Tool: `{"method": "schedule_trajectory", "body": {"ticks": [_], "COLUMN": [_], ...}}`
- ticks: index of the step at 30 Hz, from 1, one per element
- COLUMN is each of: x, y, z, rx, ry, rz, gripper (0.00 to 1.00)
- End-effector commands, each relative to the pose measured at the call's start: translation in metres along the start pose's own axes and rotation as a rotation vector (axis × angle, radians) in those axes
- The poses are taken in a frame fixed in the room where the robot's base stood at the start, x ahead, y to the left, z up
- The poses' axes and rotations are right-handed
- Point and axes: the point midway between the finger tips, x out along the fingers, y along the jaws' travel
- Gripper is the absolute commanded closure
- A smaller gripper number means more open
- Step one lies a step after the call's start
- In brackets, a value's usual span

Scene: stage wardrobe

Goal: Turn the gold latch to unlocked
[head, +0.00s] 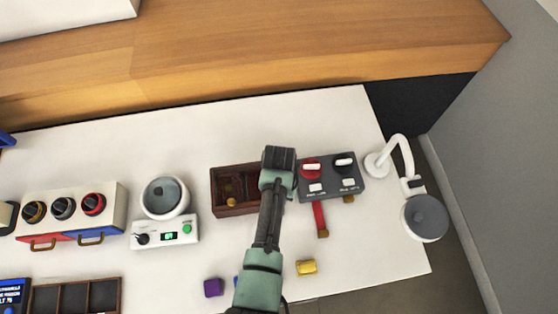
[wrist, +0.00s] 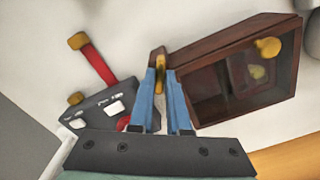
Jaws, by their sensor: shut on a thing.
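A dark brown wooden box (head: 231,212) sits on the white table in the head view; it fills the right of the wrist view (wrist: 215,118). My gripper (wrist: 163,82) points down at the side of this box, next to the grey control box. Its blue fingers are closed around a narrow gold piece (wrist: 159,62), which looks like the gold latch, at the box's edge. The fingers cover part of it, so I cannot tell which way it is turned. In the head view my arm hides the latch and fingertips.
The grey control box (head: 333,188) with a red knob and a red gold-ended lever (head: 320,218) stands close on the right. A white lamp (head: 424,218) is farther right. A yellow block (head: 306,267) and a purple block (head: 213,287) lie in front. A white scale-like device (head: 165,232) is left.

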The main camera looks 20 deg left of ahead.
Motion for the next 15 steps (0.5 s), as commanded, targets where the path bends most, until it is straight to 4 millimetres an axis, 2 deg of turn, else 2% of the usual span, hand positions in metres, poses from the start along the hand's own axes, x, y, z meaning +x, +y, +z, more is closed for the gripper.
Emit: {"method": "schedule_trajectory", "body": {"ticks": [15], "x": [-0.0009], "y": [0.0004], "z": [-0.0004], "rx": [-0.421], "ry": [0.000], "rz": [0.001], "gripper": [1.00]}}
